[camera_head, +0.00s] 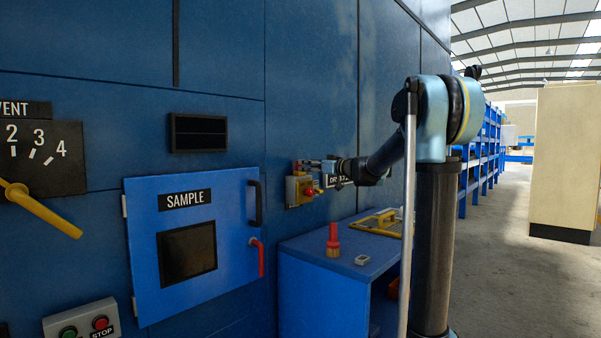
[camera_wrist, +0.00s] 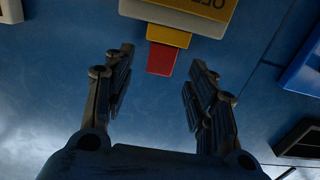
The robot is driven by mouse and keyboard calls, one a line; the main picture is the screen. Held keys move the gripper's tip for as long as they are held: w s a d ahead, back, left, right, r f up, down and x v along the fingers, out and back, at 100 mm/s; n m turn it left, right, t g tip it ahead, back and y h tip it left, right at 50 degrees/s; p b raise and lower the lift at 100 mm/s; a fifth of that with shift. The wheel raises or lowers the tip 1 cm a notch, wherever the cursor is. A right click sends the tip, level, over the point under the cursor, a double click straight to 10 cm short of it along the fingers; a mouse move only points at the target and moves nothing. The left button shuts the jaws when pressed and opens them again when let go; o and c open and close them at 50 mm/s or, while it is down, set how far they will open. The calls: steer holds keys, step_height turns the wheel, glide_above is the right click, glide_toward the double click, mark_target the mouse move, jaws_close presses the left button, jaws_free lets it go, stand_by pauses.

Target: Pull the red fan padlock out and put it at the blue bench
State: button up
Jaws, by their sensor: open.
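The red fan padlock appears to be the red block (camera_wrist: 162,59) in the wrist view, against the yellow part of a switch box. In the head view the switch box (camera_head: 293,191) is on the blue machine wall with small red parts on it; which is the padlock is hard to tell. My gripper (camera_wrist: 161,66) is open, its fingers on either side of the red block with gaps visible. In the head view my gripper (camera_head: 315,163) is at the box, small and partly merged with it. The blue bench (camera_head: 312,262) stands below, against the wall.
On the bench are a red-topped object (camera_head: 333,240), a small grey item (camera_head: 362,260) and a yellow tray (camera_head: 377,223). Bare bench top lies between them. A SAMPLE door (camera_head: 140,255) with handles is to the left. A beige cabinet (camera_head: 566,150) stands far right.

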steer(key=shift+r+x, duration=0.2)
steer(key=shift+x, duration=1.25)
steer(key=shift+r+x, duration=0.2)
steer(key=shift+x, duration=1.3)
steer(key=c, duration=1.2)
